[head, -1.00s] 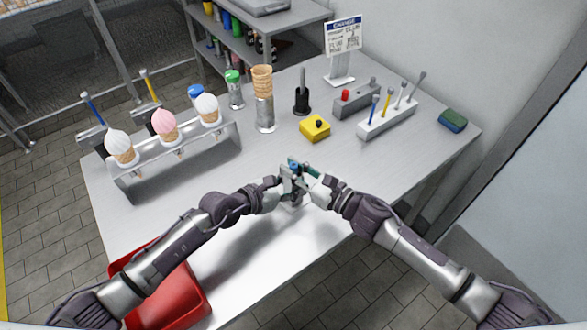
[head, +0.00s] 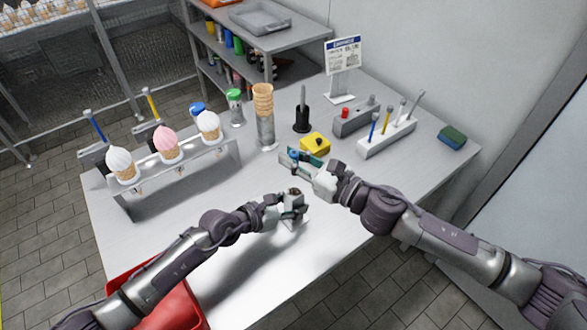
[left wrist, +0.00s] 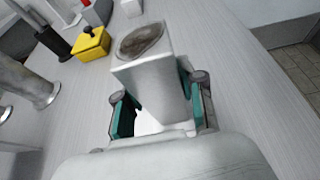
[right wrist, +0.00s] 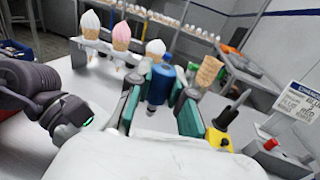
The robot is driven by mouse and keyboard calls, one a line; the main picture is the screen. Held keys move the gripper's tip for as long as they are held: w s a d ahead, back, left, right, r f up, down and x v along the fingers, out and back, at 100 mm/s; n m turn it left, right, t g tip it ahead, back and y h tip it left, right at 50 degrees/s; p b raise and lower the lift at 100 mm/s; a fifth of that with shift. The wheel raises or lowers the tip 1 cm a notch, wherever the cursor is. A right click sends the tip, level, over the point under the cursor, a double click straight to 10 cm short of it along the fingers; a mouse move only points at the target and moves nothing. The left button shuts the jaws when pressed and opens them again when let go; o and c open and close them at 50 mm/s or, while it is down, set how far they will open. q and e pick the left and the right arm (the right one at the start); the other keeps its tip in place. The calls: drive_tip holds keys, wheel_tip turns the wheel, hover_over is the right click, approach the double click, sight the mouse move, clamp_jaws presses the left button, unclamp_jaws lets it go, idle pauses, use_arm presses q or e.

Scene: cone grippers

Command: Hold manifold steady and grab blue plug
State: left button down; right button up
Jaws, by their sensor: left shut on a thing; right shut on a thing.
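The manifold is a grey metal block (head: 293,201) with a dark round hole in its top face. My left gripper (head: 281,205) is shut on its sides; the block also shows between the fingers in the left wrist view (left wrist: 152,80). I cannot tell whether its base touches the table. The blue plug (right wrist: 158,83) is upright between the fingers of my right gripper (right wrist: 157,105), which is shut on it. In the head view the right gripper (head: 299,161) is beyond the manifold, apart from it, and mostly hides the plug.
A yellow block (head: 315,144) with a black knob sits close beyond my right gripper. A cone rack (head: 180,178) stands at left and a red tray (head: 165,305) at near left. A tool holder (head: 388,140) and green sponge (head: 452,138) are at right. The table centre-left is clear.

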use_arm(q)
drive_tip(key=c, duration=0.6)
unclamp_jaws()
drive_tip(key=shift+v, duration=6)
